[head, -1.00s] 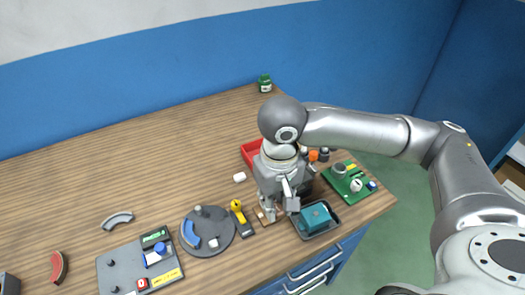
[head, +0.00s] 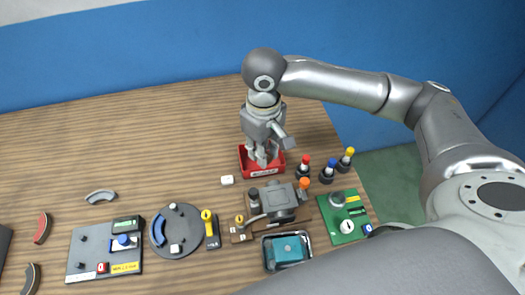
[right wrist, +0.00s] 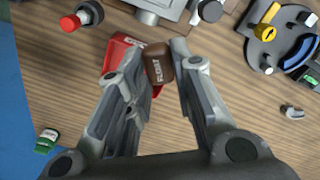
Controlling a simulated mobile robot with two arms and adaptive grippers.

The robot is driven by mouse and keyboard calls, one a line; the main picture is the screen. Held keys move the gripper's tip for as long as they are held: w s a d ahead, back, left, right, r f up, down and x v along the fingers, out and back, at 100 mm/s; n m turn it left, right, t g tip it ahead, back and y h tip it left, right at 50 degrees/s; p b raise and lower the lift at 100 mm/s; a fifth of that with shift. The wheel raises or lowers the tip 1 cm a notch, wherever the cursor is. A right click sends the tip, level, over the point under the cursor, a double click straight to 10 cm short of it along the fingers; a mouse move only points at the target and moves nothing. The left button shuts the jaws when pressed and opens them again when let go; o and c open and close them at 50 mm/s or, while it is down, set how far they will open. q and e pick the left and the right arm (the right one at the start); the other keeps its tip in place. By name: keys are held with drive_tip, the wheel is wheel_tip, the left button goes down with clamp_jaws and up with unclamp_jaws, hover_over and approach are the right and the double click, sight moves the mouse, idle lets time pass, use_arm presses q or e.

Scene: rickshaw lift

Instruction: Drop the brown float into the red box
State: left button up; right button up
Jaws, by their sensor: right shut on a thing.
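The brown float (right wrist: 158,65), a small block with a white label, sits between the fingertips of my right gripper (right wrist: 160,58) in the right wrist view. My right gripper (head: 262,158) is shut on it and points down over the red box (head: 244,167) in the head view. The red box also shows behind the float and left finger in the right wrist view (right wrist: 114,52). The float is hard to make out in the head view. I cannot tell exactly how high it is above the box floor. My left gripper is not in view.
A white block (head: 227,180) lies left of the box. A grey device (head: 279,201), a dark tray (head: 287,250) and a green board (head: 345,215) are nearer. The table behind the box is clear.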

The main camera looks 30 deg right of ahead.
drive_tip(key=w+d+f+n+p, duration=0.1)
drive_tip(key=w+d+n+p, duration=0.4)
drive_tip(key=w+n+p, duration=0.45)
wheel_tip(320, 180, down, 6)
drive_tip(key=s+n+b, duration=0.1)
drive_tip(key=n+b, duration=0.1)
drive_tip(key=b, duration=0.5)
drive_tip(key=shift+s, duration=0.15)
drive_tip(key=o, duration=0.9)
drive_tip(key=shift+c, duration=0.2)
